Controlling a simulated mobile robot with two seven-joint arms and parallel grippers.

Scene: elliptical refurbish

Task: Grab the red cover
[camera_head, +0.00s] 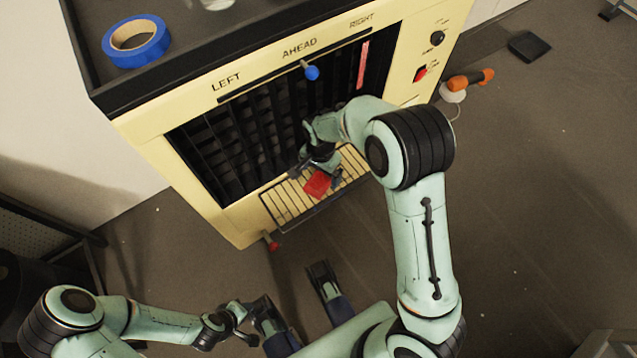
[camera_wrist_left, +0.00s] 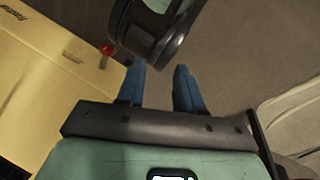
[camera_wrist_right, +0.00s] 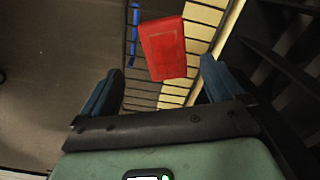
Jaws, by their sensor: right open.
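The red cover (camera_head: 318,184) is a small flat red block over the slatted shelf at the foot of the cream cabinet. In the right wrist view the red cover (camera_wrist_right: 163,48) is just beyond the fingertips, tilted, between the finger lines. My right gripper (camera_wrist_right: 160,75) is open and empty, its blue fingers spread wide. In the head view the right hand (camera_head: 318,168) is over the shelf, partly hiding the cover. Whether a finger touches the cover cannot be told. My left gripper (camera_wrist_left: 160,72) is partly open and empty, low and away from the cover.
The slatted shelf (camera_head: 281,201) juts from the cabinet (camera_head: 150,128) below dark vertical louvres (camera_head: 225,150). A blue lever knob (camera_head: 312,73) is above them. A red knob (camera_head: 273,245) sticks out low. Blue tape (camera_head: 150,50) lies on top. An orange-handled tool (camera_head: 470,80) is at right.

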